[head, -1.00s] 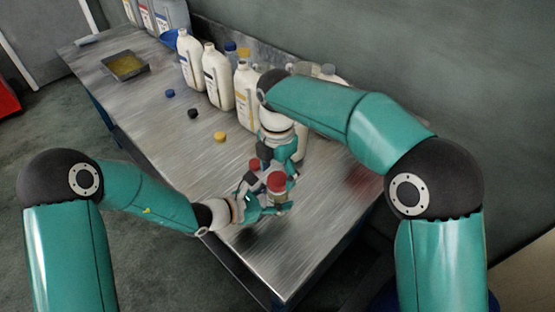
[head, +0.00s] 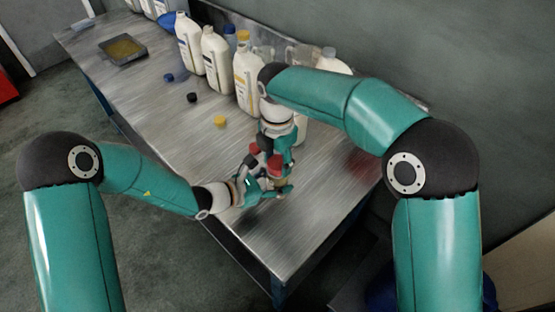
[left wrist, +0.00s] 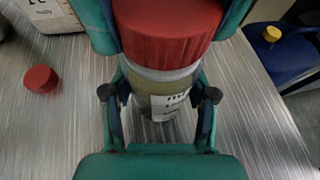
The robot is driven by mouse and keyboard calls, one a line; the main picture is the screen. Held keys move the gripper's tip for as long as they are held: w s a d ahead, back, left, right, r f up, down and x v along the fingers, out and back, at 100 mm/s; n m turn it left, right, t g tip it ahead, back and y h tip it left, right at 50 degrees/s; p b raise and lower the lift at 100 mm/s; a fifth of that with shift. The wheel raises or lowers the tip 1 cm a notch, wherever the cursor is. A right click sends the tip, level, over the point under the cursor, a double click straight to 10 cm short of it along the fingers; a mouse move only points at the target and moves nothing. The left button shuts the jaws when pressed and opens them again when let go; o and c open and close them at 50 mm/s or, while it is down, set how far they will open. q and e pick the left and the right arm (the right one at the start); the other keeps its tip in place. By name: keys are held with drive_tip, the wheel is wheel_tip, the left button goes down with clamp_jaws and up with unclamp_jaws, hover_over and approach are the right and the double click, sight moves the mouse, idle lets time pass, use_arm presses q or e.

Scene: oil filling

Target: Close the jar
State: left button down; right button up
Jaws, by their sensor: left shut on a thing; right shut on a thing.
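A clear jar (left wrist: 162,98) with a pale label and a red lid (left wrist: 168,32) on its top stands out in the left wrist view. The red lid also shows in the head view (head: 275,163). My left gripper (head: 276,190) is shut on the jar from the side, above the near end of the table. My right gripper (head: 271,156) points down from above and is shut on the red lid; its fingers partly hide in the head view. I cannot tell how tightly the lid sits. A second red cap (left wrist: 40,79) lies on the table.
White bottles (head: 247,80) stand along the wall side of the metal table (head: 165,125). Yellow (head: 220,121), black (head: 192,97) and blue (head: 168,77) caps lie in front. A tray (head: 122,50) sits at the far end. A blue container (left wrist: 275,55) stands at right.

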drive_tip(key=m, duration=1.1)
drive_tip(key=shift+m, duration=0.4)
drive_tip(key=m, duration=1.2)
drive_tip(key=shift+w+m, duration=0.1)
drive_tip(key=shift+m, duration=0.2)
drive_tip(key=m, duration=0.6)
drive_tip(key=o, duration=1.4)
drive_tip(key=shift+c, duration=0.2)
